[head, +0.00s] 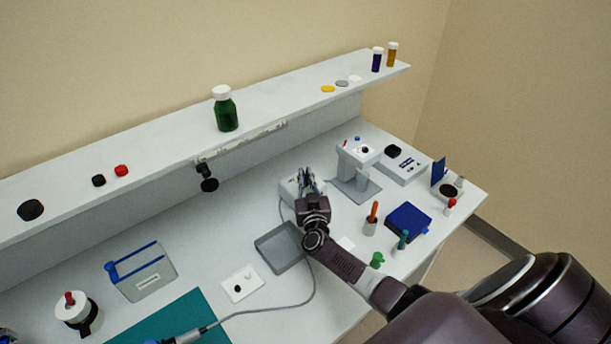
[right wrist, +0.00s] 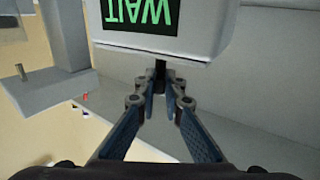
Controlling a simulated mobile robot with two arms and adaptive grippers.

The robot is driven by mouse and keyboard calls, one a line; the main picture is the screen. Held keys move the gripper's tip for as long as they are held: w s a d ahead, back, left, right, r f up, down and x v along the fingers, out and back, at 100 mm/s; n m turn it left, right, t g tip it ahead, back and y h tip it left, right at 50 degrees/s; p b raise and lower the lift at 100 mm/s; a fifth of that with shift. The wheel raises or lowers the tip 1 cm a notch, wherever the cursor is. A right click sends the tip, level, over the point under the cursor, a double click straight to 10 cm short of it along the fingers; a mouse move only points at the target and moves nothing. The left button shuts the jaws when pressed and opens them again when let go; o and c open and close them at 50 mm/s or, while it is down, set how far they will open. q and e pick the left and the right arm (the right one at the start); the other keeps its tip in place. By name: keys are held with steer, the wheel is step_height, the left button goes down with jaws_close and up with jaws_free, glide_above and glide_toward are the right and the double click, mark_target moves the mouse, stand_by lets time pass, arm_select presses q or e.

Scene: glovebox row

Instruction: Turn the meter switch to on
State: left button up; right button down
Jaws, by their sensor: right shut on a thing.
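The meter is a pale box (head: 288,188) on the bench in the middle of the head view, partly hidden by my right gripper (head: 307,182). In the right wrist view the meter (right wrist: 210,42) fills the top, and its dark screen (right wrist: 140,14) shows green letters, upside down, that seem to read WAIT. My right gripper (right wrist: 160,88) is shut on a small dark switch (right wrist: 160,68) at the meter's lower edge. The switch is mostly hidden between the fingertips, so its setting cannot be read. My left gripper is not in view.
A grey tray (head: 262,247) lies just in front of the meter, with a grey cable (head: 312,290) beside it. A grey stand (head: 345,172) and a blue box (head: 408,220) are to the right. A raised shelf (head: 165,130) runs behind.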

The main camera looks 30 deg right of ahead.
mark_target(306, 175)
steer(key=c, duration=2)
jaws_free()
steer(key=shift+c, duration=0.2)
steer(key=shift+r, duration=4.95)
steer(key=shift+f, duration=0.1)
